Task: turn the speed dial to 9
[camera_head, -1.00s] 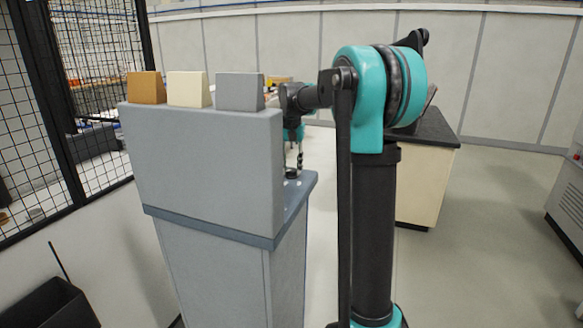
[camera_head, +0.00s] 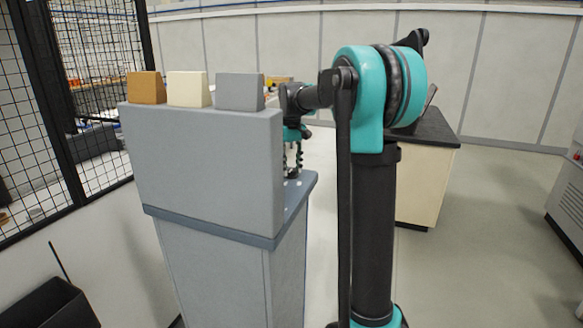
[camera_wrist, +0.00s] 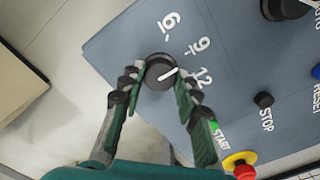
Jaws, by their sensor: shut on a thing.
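The speed dial (camera_wrist: 157,66) is a round black knob with a white pointer line, seen in the wrist view on a blue-grey panel (camera_wrist: 125,32). White numbers 6 (camera_wrist: 170,20), 9 (camera_wrist: 203,44) and 12 (camera_wrist: 203,76) stand to its upper right and right. The pointer aims to the right and slightly up, between the 9 and 12 marks. My gripper (camera_wrist: 160,78) is shut on the dial, one finger on each side. In the head view my gripper (camera_head: 293,163) is behind the grey cabinet top (camera_head: 200,160), which hides the dial.
Right of the dial are a black STOP button (camera_wrist: 263,99), a green START button (camera_wrist: 213,125) and a red emergency button (camera_wrist: 240,165) on yellow. Another black knob (camera_wrist: 287,8) is at the top right. Three blocks, one grey (camera_head: 240,91), sit on the cabinet top.

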